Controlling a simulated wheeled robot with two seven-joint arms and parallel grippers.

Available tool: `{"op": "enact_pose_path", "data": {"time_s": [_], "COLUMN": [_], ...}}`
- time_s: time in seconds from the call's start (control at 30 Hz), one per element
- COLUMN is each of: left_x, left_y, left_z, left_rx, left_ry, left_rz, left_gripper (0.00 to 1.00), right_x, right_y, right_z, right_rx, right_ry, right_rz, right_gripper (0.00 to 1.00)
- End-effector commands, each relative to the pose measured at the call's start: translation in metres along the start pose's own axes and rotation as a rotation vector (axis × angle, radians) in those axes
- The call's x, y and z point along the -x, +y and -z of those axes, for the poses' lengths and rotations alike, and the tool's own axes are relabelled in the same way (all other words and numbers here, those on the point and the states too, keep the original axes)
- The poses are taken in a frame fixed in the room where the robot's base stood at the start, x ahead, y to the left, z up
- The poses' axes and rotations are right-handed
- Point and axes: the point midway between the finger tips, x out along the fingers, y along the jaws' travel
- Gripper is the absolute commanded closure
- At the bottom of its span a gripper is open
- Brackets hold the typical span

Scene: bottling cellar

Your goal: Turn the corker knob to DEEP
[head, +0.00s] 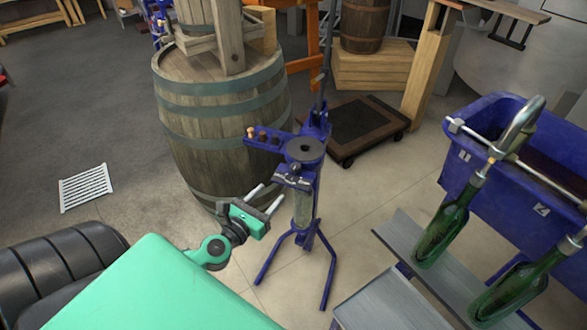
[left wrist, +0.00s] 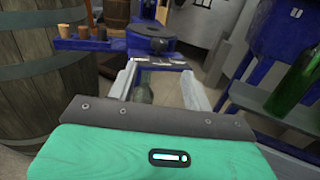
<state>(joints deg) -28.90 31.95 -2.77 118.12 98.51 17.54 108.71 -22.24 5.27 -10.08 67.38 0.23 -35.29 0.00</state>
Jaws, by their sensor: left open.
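The blue corker (head: 308,187) stands on splayed legs in the middle of the head view. A dark round disc with a small hub (head: 304,150) sits flat on its top; it also shows in the left wrist view (left wrist: 157,44). I cannot tell whether this is the knob, and no DEEP mark is readable. A small metal fitting (head: 292,179) is on its front, above a pale green bottle (head: 303,208). My left gripper (head: 272,193) is open and empty, its fingers pointing at the corker from the lower left. It seems apart from the corker. My right gripper is out of view.
Several corks (head: 263,134) stand on the corker's side shelf. A large barrel (head: 220,125) is close behind my left gripper. A wheeled dolly (head: 357,128) is behind.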

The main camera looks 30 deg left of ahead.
Motion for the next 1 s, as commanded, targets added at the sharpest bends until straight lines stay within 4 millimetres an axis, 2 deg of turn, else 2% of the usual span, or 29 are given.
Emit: {"op": "enact_pose_path", "data": {"time_s": [0.4,0.7,1.0], "left_x": [-0.061,-0.099,-0.112], "left_y": [0.001,0.001,0.000], "left_z": [-0.002,-0.001,0.000], "left_rx": [-0.004,-0.004,-0.004], "left_ry": [-0.002,-0.001,0.001], "left_rz": [0.000,-0.001,0.000], "left_gripper": [0.50,0.50,0.50], "right_x": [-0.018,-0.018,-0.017], "right_y": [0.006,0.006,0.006], "right_z": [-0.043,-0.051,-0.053], "right_rx": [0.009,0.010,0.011], "right_ry": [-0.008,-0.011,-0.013], "right_rz": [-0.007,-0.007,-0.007], "right_gripper": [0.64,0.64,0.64]}}
